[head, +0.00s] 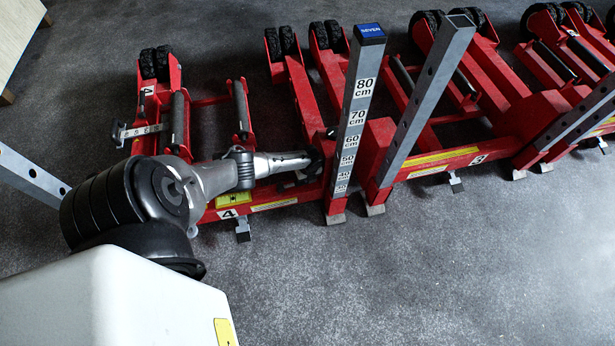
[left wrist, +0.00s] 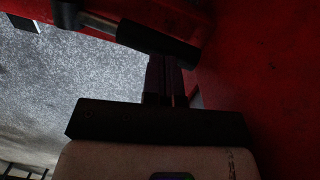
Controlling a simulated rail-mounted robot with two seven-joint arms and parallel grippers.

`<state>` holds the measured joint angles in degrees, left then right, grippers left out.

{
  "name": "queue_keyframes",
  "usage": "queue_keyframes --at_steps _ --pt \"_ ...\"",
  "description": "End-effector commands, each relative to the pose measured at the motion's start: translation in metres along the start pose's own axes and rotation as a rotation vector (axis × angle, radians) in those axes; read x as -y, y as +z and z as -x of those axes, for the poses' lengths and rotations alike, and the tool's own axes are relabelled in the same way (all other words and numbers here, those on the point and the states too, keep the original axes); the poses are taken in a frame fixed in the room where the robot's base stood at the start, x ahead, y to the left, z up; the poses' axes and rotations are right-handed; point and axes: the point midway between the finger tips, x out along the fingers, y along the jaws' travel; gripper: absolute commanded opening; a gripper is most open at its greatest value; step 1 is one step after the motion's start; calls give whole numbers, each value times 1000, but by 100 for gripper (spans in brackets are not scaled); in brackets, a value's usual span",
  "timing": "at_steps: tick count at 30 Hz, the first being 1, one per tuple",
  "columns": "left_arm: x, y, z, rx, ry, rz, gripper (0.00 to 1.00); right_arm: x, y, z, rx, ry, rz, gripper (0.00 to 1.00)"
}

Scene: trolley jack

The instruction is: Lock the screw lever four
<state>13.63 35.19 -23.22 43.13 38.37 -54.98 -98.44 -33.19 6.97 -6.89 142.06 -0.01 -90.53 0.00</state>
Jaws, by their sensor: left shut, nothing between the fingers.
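The red trolley jack marked 4 (head: 227,213) stands at the left of the row in the head view. My left gripper (head: 316,162) reaches across it, with its tip against or close to the red body beside the grey post marked in cm (head: 352,110). The left wrist view shows the left fingers (left wrist: 165,82) shut and empty, close to a red surface (left wrist: 255,70). A bar with a black sleeve and metal shaft (left wrist: 155,42) lies just ahead of them; I cannot tell whether it is the screw lever. No lever is clearly visible at the gripper tip in the head view.
The trolley jack marked 3 (head: 478,159) stands to the right, with more red jacks beyond. A second grey perforated post (head: 425,100) rises beside the marked one. The grey floor (head: 400,280) in front is clear.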

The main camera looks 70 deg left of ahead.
Motion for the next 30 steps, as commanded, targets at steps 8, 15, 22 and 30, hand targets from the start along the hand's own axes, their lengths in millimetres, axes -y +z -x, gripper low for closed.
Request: queue_keyframes --at_steps 8,15,22,30 --pt "0 0 3 0 0 -1 0 1 -1 3 -1 -4 -5 43" --pt "0 2 36 1 -1 -2 0 1 -9 28 0 -5 -6 43" --pt "0 1 80 1 -1 -3 0 -1 -19 59 0 -3 -4 43" --pt "0 0 120 0 0 -1 0 -4 -26 84 1 3 3 43"
